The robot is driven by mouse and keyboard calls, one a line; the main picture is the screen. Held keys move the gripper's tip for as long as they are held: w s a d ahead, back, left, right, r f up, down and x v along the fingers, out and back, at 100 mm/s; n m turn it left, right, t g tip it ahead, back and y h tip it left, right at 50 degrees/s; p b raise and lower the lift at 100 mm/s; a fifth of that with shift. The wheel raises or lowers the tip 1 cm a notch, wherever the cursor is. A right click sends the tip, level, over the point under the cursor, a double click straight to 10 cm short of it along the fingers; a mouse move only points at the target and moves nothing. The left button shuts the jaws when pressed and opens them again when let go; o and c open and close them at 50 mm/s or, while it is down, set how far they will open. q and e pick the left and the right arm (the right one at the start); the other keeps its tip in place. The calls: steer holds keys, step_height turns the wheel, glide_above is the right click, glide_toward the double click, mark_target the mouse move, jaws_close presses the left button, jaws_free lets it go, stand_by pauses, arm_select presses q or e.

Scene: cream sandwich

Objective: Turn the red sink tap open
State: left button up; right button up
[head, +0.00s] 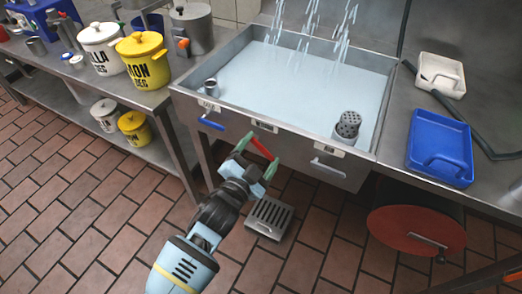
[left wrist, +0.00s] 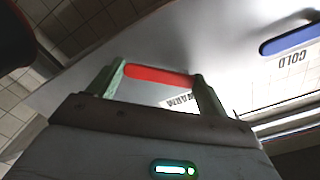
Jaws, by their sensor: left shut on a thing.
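The red tap handle (head: 263,149) is on the front panel of the steel sink (head: 185,92), between a blue handle (head: 212,124) and a grey lever (head: 328,168). It slants down to the right in the head view. My left gripper (head: 261,151) has its green fingers at the two ends of the red handle and is shut on it. In the left wrist view the red handle (left wrist: 160,75) spans between the fingers, near a label reading WARM (left wrist: 180,102). The blue handle (left wrist: 288,40) is beside a COLD label. My right gripper is not in view.
Water streams (head: 340,35) fall into the sink, which holds pale water (head: 300,85). Yellow (head: 143,60) and white (head: 102,48) pots stand on the left counter. A blue tray (head: 440,140) lies on the right. A floor grate (head: 270,218) is below the sink.

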arm_select(q)
steer(key=shift+w+a+f+m+p, duration=0.2)
steer(key=shift+a+m, duration=0.2)
steer(key=shift+m, duration=1.25)
steer(key=shift+w+a+f+m+p, duration=0.15)
steer(key=shift+a+f+m, duration=0.15)
steer(key=shift+m, duration=1.4)
steer(key=shift+w+a+f+m+p, duration=0.15)
steer(key=shift+a+m, duration=0.3)
steer(key=shift+m, duration=1.2)
steer(key=o, duration=1.4)
steer(key=shift+v, duration=3.85)
steer(key=shift+a, duration=0.1)
